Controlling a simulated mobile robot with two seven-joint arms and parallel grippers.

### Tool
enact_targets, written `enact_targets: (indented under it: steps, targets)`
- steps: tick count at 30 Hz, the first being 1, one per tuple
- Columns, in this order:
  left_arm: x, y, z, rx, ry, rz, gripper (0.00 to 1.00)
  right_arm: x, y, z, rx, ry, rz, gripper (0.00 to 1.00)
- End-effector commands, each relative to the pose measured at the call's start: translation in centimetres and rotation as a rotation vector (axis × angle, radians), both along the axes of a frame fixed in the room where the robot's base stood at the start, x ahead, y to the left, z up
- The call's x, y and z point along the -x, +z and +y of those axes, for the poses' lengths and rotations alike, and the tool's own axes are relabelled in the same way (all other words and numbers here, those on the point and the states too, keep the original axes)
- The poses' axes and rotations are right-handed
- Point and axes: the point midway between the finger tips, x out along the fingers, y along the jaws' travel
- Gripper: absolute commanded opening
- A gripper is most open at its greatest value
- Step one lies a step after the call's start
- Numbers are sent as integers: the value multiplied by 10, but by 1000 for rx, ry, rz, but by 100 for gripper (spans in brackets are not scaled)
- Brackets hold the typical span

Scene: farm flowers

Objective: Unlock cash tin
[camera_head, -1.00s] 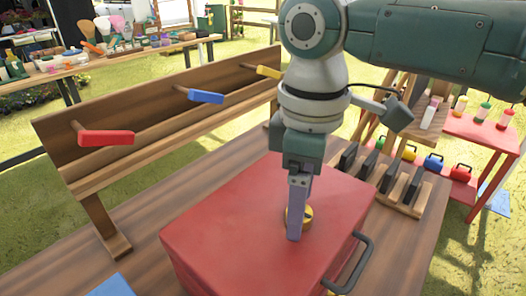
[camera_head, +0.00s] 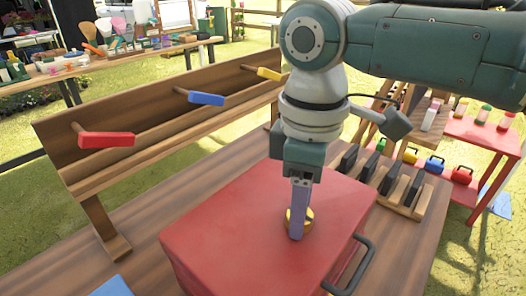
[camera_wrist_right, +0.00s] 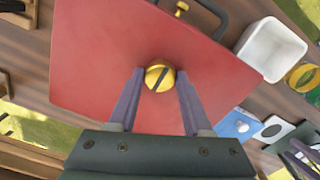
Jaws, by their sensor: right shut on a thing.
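The red cash tin (camera_head: 240,232) is a closed box on the wooden table, and its lid fills much of the right wrist view (camera_wrist_right: 100,70). A round brass lock knob (camera_head: 309,221) is set in its top; the right wrist view shows the knob (camera_wrist_right: 154,73) with a dark slot across it. My right gripper (camera_head: 297,236) points down at the lid, its fingers shut on opposite sides of the knob. In the head view, the near finger hides part of the knob. The tin's dark handle (camera_head: 352,268) is on its right side. My left gripper is not in view.
A wooden rack (camera_head: 150,160) with red (camera_head: 106,139), blue (camera_head: 206,99) and yellow (camera_head: 268,73) tags stands behind the tin. A slotted wooden stand (camera_head: 405,205) with dark upright pieces is at right. A white container (camera_wrist_right: 272,52) is beside the tin in the wrist view.

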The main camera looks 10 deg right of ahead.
Motion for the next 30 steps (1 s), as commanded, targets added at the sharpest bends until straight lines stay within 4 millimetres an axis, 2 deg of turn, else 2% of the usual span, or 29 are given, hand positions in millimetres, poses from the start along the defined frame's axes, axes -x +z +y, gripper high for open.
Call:
enact_targets:
  steps: [3,14,20,30]
  targets:
    - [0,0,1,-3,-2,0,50,0,0,0,0,0,0,0]
    - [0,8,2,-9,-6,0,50,0,2,1,-3,-50,2,0]
    - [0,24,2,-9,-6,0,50,1,4,1,-3,-169,4,0]
    - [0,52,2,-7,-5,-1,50,1,4,1,-3,-481,5,0]
